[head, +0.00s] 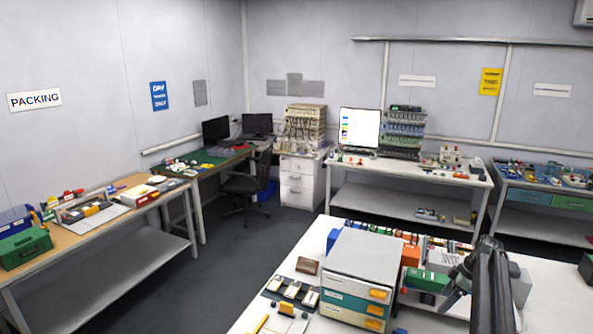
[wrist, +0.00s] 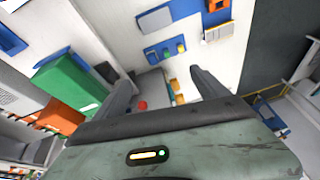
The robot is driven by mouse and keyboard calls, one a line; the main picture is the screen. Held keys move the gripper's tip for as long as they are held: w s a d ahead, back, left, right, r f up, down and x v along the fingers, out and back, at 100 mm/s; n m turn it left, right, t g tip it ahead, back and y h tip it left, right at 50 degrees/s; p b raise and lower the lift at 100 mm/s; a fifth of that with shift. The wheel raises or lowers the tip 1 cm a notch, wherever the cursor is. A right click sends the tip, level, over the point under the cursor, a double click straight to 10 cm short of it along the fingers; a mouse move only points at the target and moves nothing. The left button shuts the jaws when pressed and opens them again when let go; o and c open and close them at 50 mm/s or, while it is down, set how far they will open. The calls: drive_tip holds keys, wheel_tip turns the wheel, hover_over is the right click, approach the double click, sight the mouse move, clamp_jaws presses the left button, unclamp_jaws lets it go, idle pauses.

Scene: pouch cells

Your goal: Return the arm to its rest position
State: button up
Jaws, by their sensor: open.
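My arm (head: 490,285) shows dark at the lower right of the head view, above the white bench (head: 262,310). My gripper (wrist: 150,72) is in the wrist view with its two dark fingers spread apart. It is open, and I see nothing held between the fingers. Beyond and below them are a white surface and small blue, red and yellow parts. In the head view I cannot make out the fingertips clearly.
A drawer unit (head: 365,262) stands on the bench left of my arm. A green box (head: 427,280) and an orange bin (head: 411,254) are close to the arm. A green block (wrist: 68,85) is left of the gripper. Open floor (head: 215,262) lies left of the bench.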

drive_tip(key=s+a+f+m+h+b, duration=0.1)
drive_tip(key=s+a+f+m+b, duration=0.1)
drive_tip(key=s+a, duration=0.5)
drive_tip(key=s+a+f+m+g+h+b, duration=0.1)
drive_tip(key=s+a+f+m+b, duration=0.2)
drive_tip(key=a, duration=1.2)
drive_tip(key=s+a+f+m+h+b, duration=0.1)
drive_tip(key=s+a+f+m+b, duration=0.2)
drive_tip(key=s+a+m, duration=0.3)
drive_tip(key=s+a+f, duration=0.1)
drive_tip(key=s+a, duration=0.3)
drive_tip(key=a, duration=0.2)
drive_tip(key=shift+s+f+m+h, duration=0.3)
drive_tip(key=shift+f+h, duration=0.05)
drive_tip(key=shift+h, duration=0.05)
